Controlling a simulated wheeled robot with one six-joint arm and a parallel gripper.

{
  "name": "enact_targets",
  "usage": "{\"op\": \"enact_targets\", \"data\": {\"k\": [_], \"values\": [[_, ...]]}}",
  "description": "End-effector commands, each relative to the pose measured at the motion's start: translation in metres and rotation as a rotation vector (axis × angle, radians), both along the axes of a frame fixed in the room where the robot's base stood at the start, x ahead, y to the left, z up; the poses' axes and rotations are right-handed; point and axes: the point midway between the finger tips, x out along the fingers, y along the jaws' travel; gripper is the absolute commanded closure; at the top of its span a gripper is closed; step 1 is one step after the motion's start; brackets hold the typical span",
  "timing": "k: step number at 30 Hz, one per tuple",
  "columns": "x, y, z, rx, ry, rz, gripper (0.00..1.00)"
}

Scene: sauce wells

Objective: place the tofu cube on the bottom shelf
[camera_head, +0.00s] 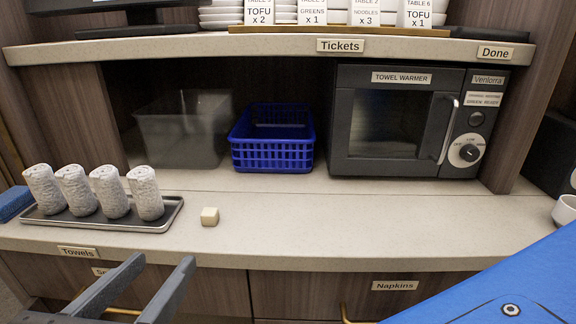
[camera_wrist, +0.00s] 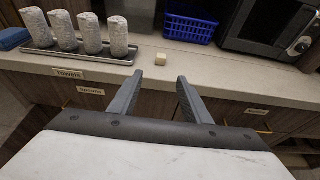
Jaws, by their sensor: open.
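The tofu cube (camera_head: 210,216) is small and pale cream. It sits on the light counter, just right of the towel tray, and also shows in the wrist view (camera_wrist: 161,59) beyond my fingertips. My gripper (camera_head: 162,262) is open and empty, in front of the counter edge and apart from the cube; its two dark fingers also show in the wrist view (camera_wrist: 159,80). The counter (camera_head: 330,222) is the lower shelf surface, under an upper shelf (camera_head: 200,44) labelled Tickets and Done. No shelf is labelled as the bottom one.
A dark tray (camera_head: 172,216) with several rolled towels (camera_head: 108,191) stands left of the cube. A grey bin (camera_head: 185,128), a blue basket (camera_head: 272,138) and a towel warmer (camera_head: 415,120) stand behind. The counter is clear right of the cube. Drawers are below.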

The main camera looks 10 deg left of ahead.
Motion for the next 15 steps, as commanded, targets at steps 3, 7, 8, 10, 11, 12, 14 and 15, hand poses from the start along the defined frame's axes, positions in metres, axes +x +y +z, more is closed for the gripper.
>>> {"op": "enact_targets", "data": {"k": [3, 7, 8, 10, 11, 12, 14, 15], "values": [[0.018, 0.001, -0.005, 0.0, 0.0, -0.004, 0.56], [0.037, 0.003, -0.011, 0.0, 0.0, -0.005, 0.56], [0.041, 0.003, -0.012, -0.001, 0.001, -0.005, 0.56], [0.051, 0.004, -0.015, 0.0, 0.001, -0.005, 0.56], [0.056, 0.005, -0.017, 0.0, 0.001, -0.005, 0.56], [0.061, 0.005, -0.018, 0.0, 0.0, -0.005, 0.56], [0.07, 0.006, -0.021, 0.0, 0.001, -0.005, 0.56], [0.075, 0.007, -0.023, 0.0, 0.0, -0.005, 0.56]]}}
